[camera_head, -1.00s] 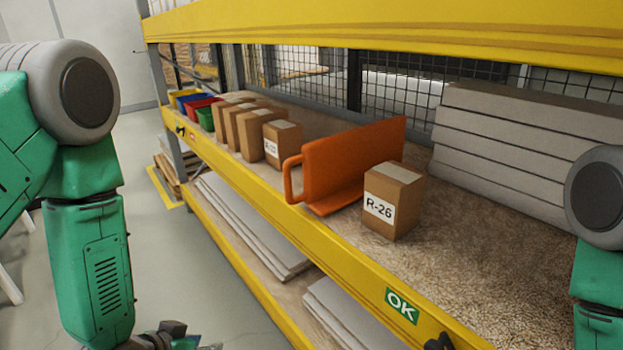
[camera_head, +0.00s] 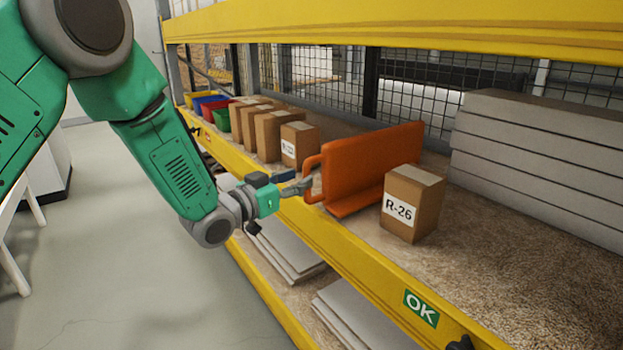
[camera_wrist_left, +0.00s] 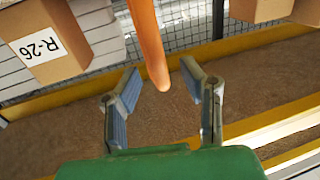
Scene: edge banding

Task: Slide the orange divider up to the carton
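The orange divider (camera_head: 370,163) stands upright on the upper shelf, with a loop handle (camera_head: 312,180) at its front edge. A carton marked R-26 (camera_head: 412,203) stands to its right with a small gap. Another labelled carton (camera_head: 299,145) stands to the divider's left, apart from it. My left gripper (camera_head: 302,183) is open at the handle. In the left wrist view the picture is inverted; the orange handle (camera_wrist_left: 148,40) reaches down between the open fingers (camera_wrist_left: 160,84), and the R-26 carton (camera_wrist_left: 45,42) is at the left. My right gripper is out of view.
Several cartons and coloured bins (camera_head: 222,119) line the shelf farther left. Stacked pale boards (camera_head: 540,140) fill the back right. The yellow front beam (camera_head: 350,258) runs below my left gripper. The shelf right of the R-26 carton is clear.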

